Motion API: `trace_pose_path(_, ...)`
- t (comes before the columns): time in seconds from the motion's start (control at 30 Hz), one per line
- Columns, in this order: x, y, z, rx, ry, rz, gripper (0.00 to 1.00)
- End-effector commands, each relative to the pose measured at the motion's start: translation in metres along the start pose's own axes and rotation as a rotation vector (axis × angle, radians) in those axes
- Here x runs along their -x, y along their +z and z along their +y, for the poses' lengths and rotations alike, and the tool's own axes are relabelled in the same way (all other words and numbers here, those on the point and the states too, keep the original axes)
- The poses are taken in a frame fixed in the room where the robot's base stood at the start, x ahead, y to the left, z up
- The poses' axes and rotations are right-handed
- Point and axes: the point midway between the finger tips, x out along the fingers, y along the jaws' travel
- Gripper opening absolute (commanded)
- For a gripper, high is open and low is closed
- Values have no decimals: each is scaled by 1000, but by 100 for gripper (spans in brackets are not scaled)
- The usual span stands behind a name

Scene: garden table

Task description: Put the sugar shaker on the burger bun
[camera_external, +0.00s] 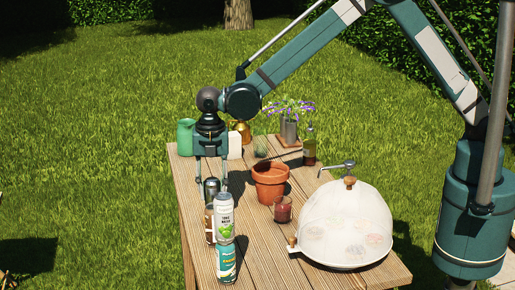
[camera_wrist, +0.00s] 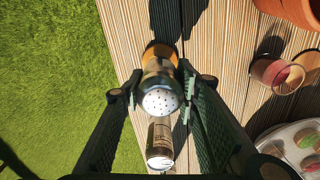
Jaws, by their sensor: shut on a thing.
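The sugar shaker (camera_wrist: 161,100), with a pale perforated top, sits between the fingers of my gripper (camera_wrist: 160,92) in the wrist view. My gripper (camera_external: 211,182) is shut on it near the left edge of the table in the external view, where the shaker (camera_external: 212,189) looks dark and upright. An orange-brown patch shows at the far end of the shaker in the wrist view. I cannot tell whether this is the burger bun or part of the shaker. The bun cannot be made out clearly in the external view.
A white-green can (camera_external: 223,215) and a teal can (camera_external: 226,262) stand in front. A terracotta pot (camera_external: 270,183), a red glass (camera_external: 283,210) and a mesh food cover (camera_external: 345,222) stand to the right. Grass lies beyond the left edge.

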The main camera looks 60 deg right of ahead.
Motion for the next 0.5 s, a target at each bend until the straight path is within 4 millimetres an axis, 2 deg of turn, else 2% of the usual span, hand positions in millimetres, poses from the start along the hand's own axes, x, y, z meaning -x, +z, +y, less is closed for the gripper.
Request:
trace_pose_path(0.3, -31, 0, 0, 0, 0, 0, 17)
trace_pose_path(0.5, -34, 0, 0, 0, 0, 0, 17)
